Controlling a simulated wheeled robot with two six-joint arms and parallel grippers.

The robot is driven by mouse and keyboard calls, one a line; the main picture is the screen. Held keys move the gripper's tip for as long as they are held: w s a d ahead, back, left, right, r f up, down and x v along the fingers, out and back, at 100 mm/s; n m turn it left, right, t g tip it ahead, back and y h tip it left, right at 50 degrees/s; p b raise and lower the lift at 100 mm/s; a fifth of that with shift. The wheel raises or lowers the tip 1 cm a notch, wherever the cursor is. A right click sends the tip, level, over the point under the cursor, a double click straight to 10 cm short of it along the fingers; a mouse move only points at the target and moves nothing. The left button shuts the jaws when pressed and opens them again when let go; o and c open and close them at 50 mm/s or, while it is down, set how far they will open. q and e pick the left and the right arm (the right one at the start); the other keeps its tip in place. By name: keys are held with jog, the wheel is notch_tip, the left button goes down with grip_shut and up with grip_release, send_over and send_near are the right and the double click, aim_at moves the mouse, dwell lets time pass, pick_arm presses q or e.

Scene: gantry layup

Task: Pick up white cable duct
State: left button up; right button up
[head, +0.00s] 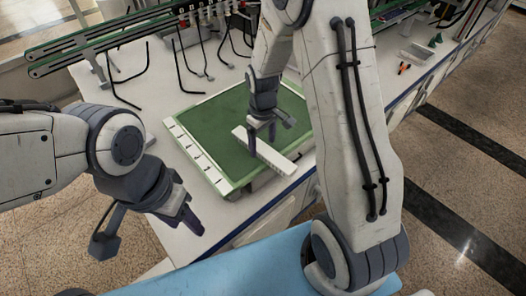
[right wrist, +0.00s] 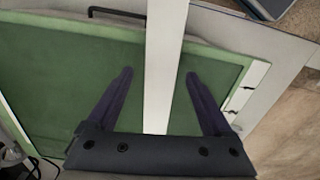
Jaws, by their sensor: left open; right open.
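The white cable duct (head: 272,158) is a straight white bar lying on the green board (head: 205,124). In the right wrist view the duct (right wrist: 163,75) runs between the two fingers of my right gripper (right wrist: 159,92), with a gap on each side. The right gripper is open and also shows over the duct in the head view (head: 262,138). I cannot tell its exact height above the duct. My left gripper (head: 188,218) is open and empty, near the front edge of the white table, apart from the duct.
The board has a pale frame and lies on a white table (head: 190,245). Black cables (head: 118,90) hang from a green rail (head: 100,40) at the back left. Orange-handled pliers (head: 404,68) and a small tray (head: 417,54) lie at the right. A blue surface (head: 215,272) is in front.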

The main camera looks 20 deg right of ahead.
jog(key=shift+f, duration=0.6)
grip_shut()
jog(key=shift+r, duration=0.1)
